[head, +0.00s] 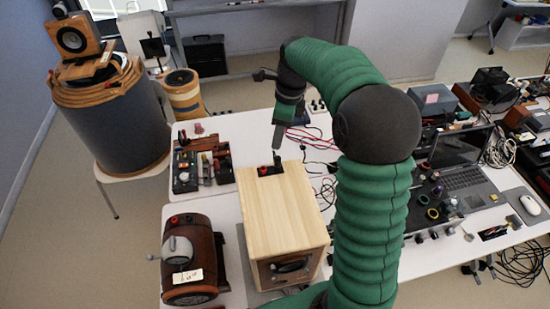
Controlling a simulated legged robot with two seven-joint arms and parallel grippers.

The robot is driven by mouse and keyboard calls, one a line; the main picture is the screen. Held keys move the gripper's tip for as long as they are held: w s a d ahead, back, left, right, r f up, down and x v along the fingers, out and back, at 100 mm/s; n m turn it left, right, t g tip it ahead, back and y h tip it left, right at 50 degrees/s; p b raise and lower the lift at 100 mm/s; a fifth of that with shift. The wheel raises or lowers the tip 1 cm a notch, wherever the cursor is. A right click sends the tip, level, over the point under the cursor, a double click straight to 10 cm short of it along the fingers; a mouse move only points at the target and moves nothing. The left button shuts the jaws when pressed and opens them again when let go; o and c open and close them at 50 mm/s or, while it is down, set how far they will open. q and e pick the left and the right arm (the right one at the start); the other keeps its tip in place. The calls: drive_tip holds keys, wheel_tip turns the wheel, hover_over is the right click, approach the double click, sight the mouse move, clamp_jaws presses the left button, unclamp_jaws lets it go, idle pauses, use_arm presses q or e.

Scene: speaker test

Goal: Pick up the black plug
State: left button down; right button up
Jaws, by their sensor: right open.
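A wooden speaker box (280,217) stands on the white table. On its far top edge is a small black terminal plate with a red post (263,170). A small upright black piece, which looks like the black plug (277,161), stands at the right of this plate. My right gripper (279,139) points down just above and behind the black piece. It is open; the gap between its fingers is hard to see at this angle. I cannot tell whether a finger touches the plug. My left gripper is out of view.
A brown motor-like device (192,262) is left of the box. A tray of parts (202,165) sits behind it. Red and dark cables (312,138) lie behind the box. A laptop (462,180) and loose rolls are at right. A large drum (118,120) stands far left.

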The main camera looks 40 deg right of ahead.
sight(278, 157)
wheel_tip(278, 157, down, 4)
drive_tip(key=shift+a+p, duration=0.15)
drive_tip(key=shift+p, duration=0.15)
drive_tip(key=shift+w+f, duration=0.35)
drive_tip(key=shift+f, duration=0.25)
drive_tip(key=shift+w+f, duration=0.3)
drive_tip(key=shift+f, duration=0.3)
drive_tip(key=f, duration=0.1)
drive_tip(key=f+p, duration=0.2)
drive_tip(key=f, duration=0.1)
drive_tip(key=shift+s+d, duration=0.25)
drive_tip(key=shift+s, duration=0.05)
drive_tip(key=shift+s+f+p, duration=0.15)
drive_tip(key=shift+f+p, duration=0.15)
drive_tip(key=shift+f, duration=0.05)
drive_tip(key=shift+s+f, duration=0.1)
drive_tip(key=shift+s, duration=0.05)
drive_tip(key=shift+w+f, duration=0.15)
drive_tip(key=shift+w, duration=0.15)
drive_tip(key=c, duration=0.6)
drive_tip(key=shift+c, duration=1.1)
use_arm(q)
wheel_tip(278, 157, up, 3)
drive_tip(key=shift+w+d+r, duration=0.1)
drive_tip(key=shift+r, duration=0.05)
use_arm(e)
drive_tip(key=shift+s, duration=0.1)
clamp_jaws()
